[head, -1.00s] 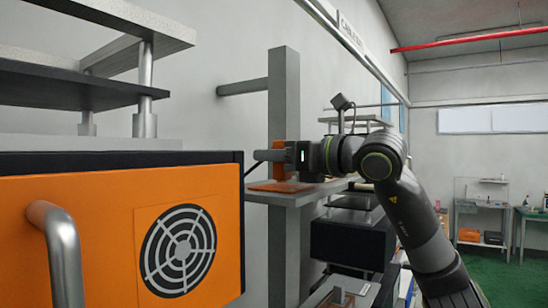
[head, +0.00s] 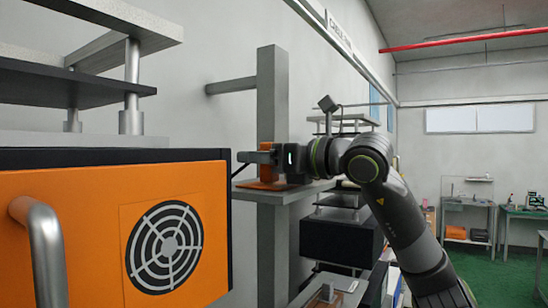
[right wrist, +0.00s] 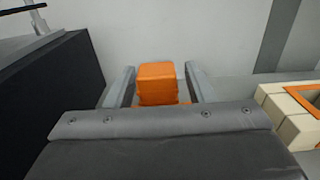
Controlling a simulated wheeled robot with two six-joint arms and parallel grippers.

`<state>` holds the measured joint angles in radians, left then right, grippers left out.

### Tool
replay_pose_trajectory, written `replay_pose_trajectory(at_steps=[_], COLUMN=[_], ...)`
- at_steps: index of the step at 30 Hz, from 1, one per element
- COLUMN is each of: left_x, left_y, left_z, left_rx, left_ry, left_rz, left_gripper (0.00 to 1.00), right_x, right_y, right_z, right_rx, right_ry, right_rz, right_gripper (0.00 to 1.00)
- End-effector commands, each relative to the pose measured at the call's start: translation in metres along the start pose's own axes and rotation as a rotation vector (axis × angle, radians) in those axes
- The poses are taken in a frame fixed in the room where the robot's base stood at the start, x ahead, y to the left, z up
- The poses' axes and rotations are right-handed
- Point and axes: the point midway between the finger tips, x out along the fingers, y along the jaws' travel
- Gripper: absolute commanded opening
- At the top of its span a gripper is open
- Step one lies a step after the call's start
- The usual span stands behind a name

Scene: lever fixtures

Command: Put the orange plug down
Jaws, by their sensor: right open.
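The orange plug (head: 266,174) stands upright on a small grey shelf (head: 278,195) fixed to a grey post in the head view. My right gripper (head: 250,157) reaches in from the right at the plug's height. In the right wrist view the plug (right wrist: 157,84) sits between the two grey fingers of the right gripper (right wrist: 159,74), with a gap on each side. The gripper is open around the plug and does not grip it. The plug's lower part is hidden behind the gripper body in the wrist view. My left gripper is not in view.
A large orange cabinet (head: 80,225) with a round vent and grey handle fills the near left. The grey post (head: 272,115) rises behind the plug. Dark shelving (head: 340,240) stands beyond my right arm. Work benches (head: 467,225) are far right.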

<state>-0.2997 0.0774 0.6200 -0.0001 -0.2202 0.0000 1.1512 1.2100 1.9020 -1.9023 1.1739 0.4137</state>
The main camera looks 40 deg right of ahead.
Motion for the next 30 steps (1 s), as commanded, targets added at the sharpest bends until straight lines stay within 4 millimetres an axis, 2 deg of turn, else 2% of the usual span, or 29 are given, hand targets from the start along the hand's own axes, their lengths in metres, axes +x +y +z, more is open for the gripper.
replay_pose_trajectory(at_steps=[2,5,21,25,30], left_x=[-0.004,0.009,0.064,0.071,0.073], left_y=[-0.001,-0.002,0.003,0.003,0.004], left_z=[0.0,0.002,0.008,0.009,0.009], left_rx=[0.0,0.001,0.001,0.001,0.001], left_ry=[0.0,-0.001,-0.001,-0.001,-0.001], left_rz=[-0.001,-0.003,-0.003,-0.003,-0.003], left_gripper=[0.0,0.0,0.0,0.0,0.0], right_x=[0.0,-0.011,-0.098,-0.112,-0.12], right_y=[0.0,-0.001,-0.001,-0.001,0.0], right_z=[0.005,-0.001,-0.001,0.0,0.002], right_rx=[0.0,-0.003,-0.001,-0.001,0.0], right_ry=[0.0,-0.002,-0.002,-0.001,-0.001], right_rz=[0.0,-0.004,-0.005,-0.003,-0.001], right_gripper=[0.49,0.49,0.49,0.49,0.49])
